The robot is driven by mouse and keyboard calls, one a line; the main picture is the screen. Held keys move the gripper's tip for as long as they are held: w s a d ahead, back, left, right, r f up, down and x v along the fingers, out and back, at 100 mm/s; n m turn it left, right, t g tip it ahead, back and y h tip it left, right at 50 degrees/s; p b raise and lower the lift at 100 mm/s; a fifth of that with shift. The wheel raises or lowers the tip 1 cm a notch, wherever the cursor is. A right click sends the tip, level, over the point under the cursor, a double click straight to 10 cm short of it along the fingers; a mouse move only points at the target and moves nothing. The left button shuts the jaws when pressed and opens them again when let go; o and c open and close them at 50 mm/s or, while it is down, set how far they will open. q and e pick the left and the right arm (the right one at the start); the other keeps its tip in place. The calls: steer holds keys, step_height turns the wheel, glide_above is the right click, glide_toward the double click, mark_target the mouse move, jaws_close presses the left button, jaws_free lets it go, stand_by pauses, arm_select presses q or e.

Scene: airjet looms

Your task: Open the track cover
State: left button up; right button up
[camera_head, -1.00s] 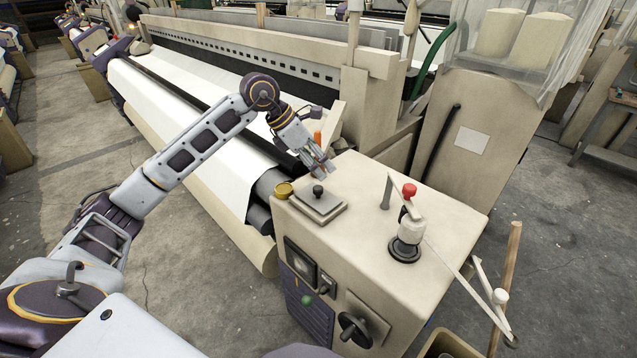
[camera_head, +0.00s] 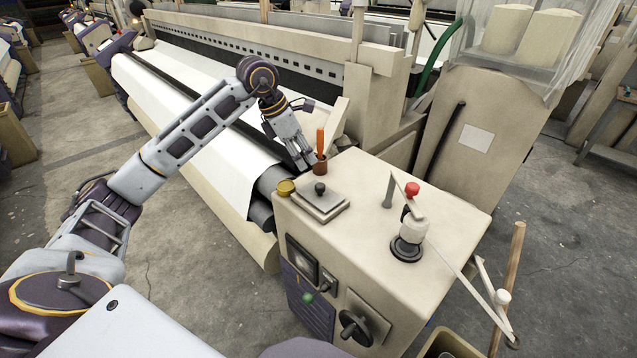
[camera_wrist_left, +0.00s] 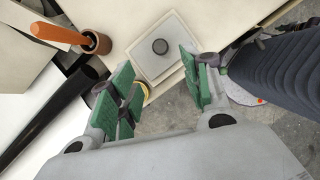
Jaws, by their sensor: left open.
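A square grey plate with a dark round knob, which looks like the track cover (camera_head: 328,206), lies flat and closed on top of the beige machine box. It also shows in the left wrist view (camera_wrist_left: 172,28), with its knob (camera_wrist_left: 160,46) seen between the fingers. My left gripper (camera_head: 306,166) is open and empty, behind the cover and apart from it, beside a brown cup. In the left wrist view its green-padded fingers (camera_wrist_left: 156,64) are spread wide. My right gripper is not in view.
A brown cup holding an orange-handled tool (camera_head: 320,143) stands close to my left gripper. A small yellow round part (camera_head: 285,187) sits at the box's left edge. A red-topped lever unit (camera_head: 408,240) stands on the right. The box top between them is clear.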

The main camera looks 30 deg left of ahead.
mark_target(320, 185)
arm_select(q)
steer(key=p+x, duration=0.1)
steer(key=x, duration=1)
steer(key=shift+d+f, duration=0.1)
steer(key=shift+f, duration=0.05)
steer(key=shift+w+d+f+p, duration=0.15)
steer(key=shift+w+f+p, duration=0.15)
steer(key=shift+f, duration=0.3)
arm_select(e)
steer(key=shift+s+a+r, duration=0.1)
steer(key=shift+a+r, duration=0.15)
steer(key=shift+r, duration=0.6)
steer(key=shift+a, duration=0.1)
arm_select(q)
steer(key=c, duration=0.6)
jaws_close()
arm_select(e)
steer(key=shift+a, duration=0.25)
